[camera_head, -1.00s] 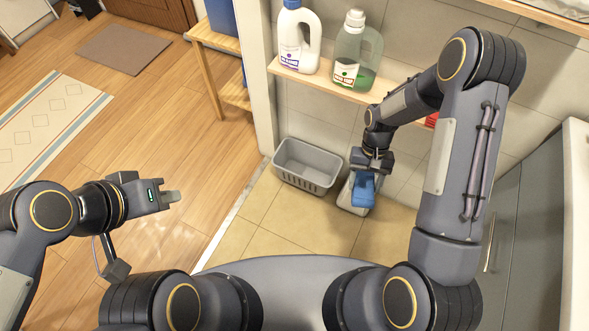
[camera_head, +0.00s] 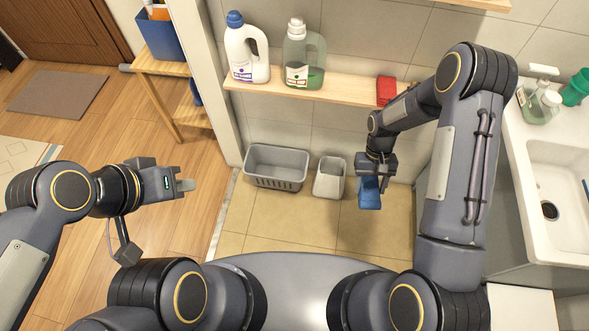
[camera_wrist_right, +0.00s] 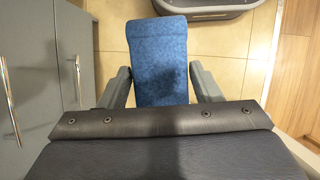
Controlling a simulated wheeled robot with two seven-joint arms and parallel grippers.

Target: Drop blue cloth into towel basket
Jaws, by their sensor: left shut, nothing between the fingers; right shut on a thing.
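The blue cloth (camera_head: 370,193) hangs from my right gripper (camera_head: 373,180), which is shut on it, above the tiled floor. It also shows in the right wrist view (camera_wrist_right: 157,60), flat and extending away between the fingers. A grey slotted basket (camera_head: 276,181) stands on the floor by the wall, left of the cloth. It looks empty. A smaller pale bin (camera_head: 330,179) stands between the basket and the cloth. My left gripper (camera_head: 187,185) is shut and empty, out to the left and apart from these things.
A wooden shelf (camera_head: 330,90) above the basket carries a white bottle (camera_head: 247,55), a green bottle (camera_head: 303,60) and a red folded cloth (camera_head: 386,91). A white sink (camera_head: 560,180) and grey cabinet stand at right. A wooden stand (camera_head: 160,65) is at left. Floor before the basket is clear.

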